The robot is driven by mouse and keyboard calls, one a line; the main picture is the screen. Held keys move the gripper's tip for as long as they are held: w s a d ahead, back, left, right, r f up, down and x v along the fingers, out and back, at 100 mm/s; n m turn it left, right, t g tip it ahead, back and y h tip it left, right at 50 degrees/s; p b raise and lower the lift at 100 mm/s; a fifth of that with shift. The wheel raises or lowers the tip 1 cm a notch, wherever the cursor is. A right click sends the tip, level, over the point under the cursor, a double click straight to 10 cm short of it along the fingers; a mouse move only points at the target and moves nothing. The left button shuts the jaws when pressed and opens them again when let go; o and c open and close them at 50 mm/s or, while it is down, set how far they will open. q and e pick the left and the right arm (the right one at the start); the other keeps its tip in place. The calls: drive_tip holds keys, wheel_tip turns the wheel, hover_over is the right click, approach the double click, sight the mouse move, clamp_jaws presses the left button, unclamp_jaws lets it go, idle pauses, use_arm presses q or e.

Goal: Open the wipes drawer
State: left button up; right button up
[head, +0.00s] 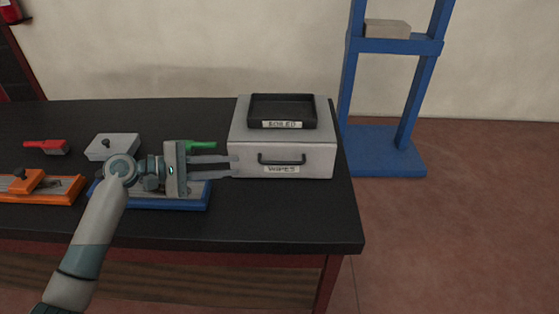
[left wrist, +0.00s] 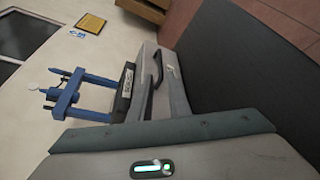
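The wipes drawer (head: 255,168) is the front of a light grey box on the dark bench. It has a black bar handle (head: 282,161) and a "WIPES" label below it. The front looks flush with the box, so the drawer looks closed. The handle also shows in the left wrist view (left wrist: 157,68). My left gripper (head: 233,168) reaches in from the left, its fingers apart with a gap between them. Its tips are at the box's left front edge, left of the handle; contact cannot be told. My right gripper is in neither view.
A black tray (head: 282,111) with its own label sits on the box. Left on the bench are a blue-based fixture (head: 195,197), an orange fixture (head: 60,188), a grey block (head: 112,146), and red (head: 45,146) and green tools (head: 202,145). A blue stand (head: 385,160) is on the floor at right.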

sight(280, 163)
use_arm(q)
drive_tip(key=p+x, duration=0.4)
drive_tip(key=x, duration=0.9)
drive_tip(key=shift+s+r, duration=0.1)
drive_tip(key=shift+w+d+f, duration=0.25)
drive_tip(key=shift+d, duration=0.35)
clamp_jaws()
